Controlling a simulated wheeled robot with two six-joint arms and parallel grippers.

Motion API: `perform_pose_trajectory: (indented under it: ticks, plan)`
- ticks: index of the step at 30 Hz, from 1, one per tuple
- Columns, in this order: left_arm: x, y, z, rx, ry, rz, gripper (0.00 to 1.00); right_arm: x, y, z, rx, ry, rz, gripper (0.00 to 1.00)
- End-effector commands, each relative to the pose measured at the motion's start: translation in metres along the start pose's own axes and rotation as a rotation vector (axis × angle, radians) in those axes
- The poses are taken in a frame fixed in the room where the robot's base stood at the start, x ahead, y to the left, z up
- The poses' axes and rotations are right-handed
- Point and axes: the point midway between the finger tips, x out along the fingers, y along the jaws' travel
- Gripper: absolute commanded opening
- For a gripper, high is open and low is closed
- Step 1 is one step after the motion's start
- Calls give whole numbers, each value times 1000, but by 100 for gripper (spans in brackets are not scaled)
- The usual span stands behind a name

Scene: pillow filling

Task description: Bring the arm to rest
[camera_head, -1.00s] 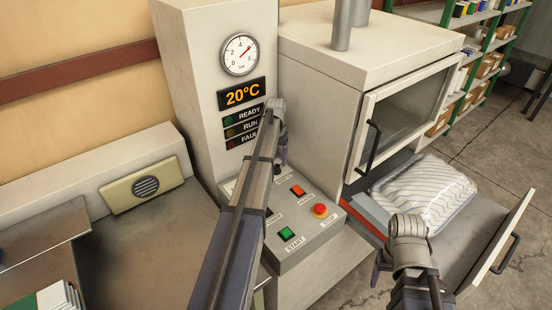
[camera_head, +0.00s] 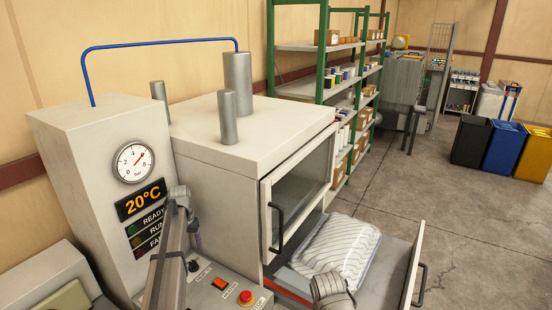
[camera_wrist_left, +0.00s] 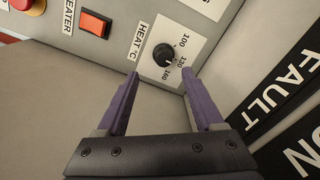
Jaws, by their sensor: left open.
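My left arm rises from the bottom edge in the head view, in front of the machine's control panel (camera_head: 222,287). My left gripper (camera_head: 196,240) points down at its end, near the panel's heat knob (camera_head: 194,266). In the left wrist view the purple fingers of this gripper (camera_wrist_left: 162,78) are apart and empty. The black heat knob (camera_wrist_left: 165,55) lies just beyond the fingertips; I cannot tell whether they touch the panel. Part of my right wrist shows at the bottom edge of the head view, over the drawer; its jaws are not visible.
A striped pillow in clear wrap (camera_head: 338,250) lies in the open drawer (camera_head: 408,262). An orange switch (camera_head: 219,284) and a red stop button (camera_head: 247,297) stand out from the panel.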

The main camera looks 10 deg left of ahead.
Motion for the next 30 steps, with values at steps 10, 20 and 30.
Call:
perform_pose_trajectory:
  ticks: [10,20,30]
  plan:
    - [0,181,109,184,-23,-34,69,0,0,0,0,0,0,68]
    - [-1,306,270,390,-35,-85,69,0,0,0,0,0,0,68]
    - [-2,329,323,457,-35,-107,69,0,0,0,0,0,0,68]
